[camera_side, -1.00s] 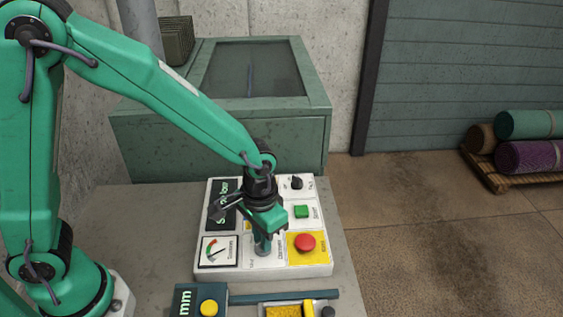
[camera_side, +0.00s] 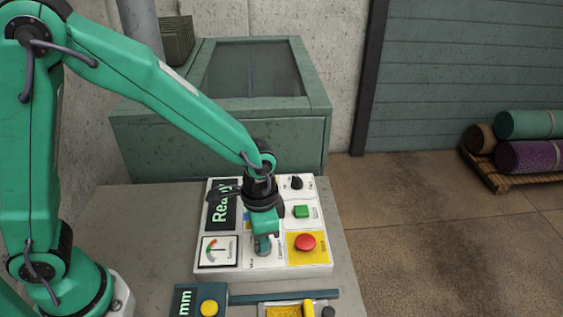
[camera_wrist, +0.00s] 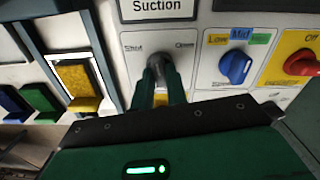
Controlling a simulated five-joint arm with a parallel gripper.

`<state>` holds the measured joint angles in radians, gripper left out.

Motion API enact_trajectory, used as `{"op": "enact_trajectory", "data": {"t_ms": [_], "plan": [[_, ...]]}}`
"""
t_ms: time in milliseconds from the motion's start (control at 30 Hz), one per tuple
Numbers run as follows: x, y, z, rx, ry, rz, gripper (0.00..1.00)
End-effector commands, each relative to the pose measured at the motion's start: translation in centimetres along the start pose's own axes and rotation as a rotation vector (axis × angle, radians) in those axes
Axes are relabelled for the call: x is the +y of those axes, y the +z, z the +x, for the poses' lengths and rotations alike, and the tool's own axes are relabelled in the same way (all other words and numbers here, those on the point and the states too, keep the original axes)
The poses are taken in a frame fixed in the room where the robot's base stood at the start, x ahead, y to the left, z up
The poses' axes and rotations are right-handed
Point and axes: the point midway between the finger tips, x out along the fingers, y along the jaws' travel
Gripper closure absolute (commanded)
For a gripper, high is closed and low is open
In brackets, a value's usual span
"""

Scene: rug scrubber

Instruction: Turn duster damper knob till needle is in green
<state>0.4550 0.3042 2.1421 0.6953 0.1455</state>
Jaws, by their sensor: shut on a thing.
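The white control panel (camera_side: 318,268) lies on the bench in the side view. My gripper (camera_side: 263,245) points down at its lower middle, shut on the grey damper knob (camera_wrist: 172,72). In the wrist view my two green fingers (camera_wrist: 162,88) flank the knob, below the "Suction" label (camera_wrist: 160,6); they hide part of it. The needle gauge (camera_side: 219,251) is at the panel's lower left, left of my gripper. Its dial has a coloured arc, and its dark needle stands nearly upright in the picture; its exact place on the green is too small to tell. The display (camera_side: 222,204) reads "Ready".
Close to the knob are a red mushroom button (camera_side: 305,242) on yellow, a green button (camera_side: 301,211) and a black knob (camera_side: 296,182). The wrist view shows a blue selector (camera_wrist: 235,66) and a red knob (camera_wrist: 302,63). A yellow button (camera_side: 209,307) sits in front.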

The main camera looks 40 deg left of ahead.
Motion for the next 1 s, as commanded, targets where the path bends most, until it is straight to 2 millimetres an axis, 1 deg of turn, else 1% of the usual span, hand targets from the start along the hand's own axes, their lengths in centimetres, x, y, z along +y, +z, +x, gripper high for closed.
{"op": "enact_trajectory", "data": {"t_ms": [200,567,600,667,700,1000], "plan": [[0.00,-0.01,-0.09,0.000,0.000,0.055,1.00],[-0.01,-0.01,-0.10,0.000,0.000,0.060,1.00],[0.00,-0.01,-0.11,0.000,0.000,0.060,0.80],[-0.01,-0.01,-0.10,0.000,0.000,0.060,0.68],[-0.01,-0.01,-0.09,0.000,0.000,0.060,0.64],[0.00,-0.01,-0.09,0.000,0.000,0.059,0.64]]}}
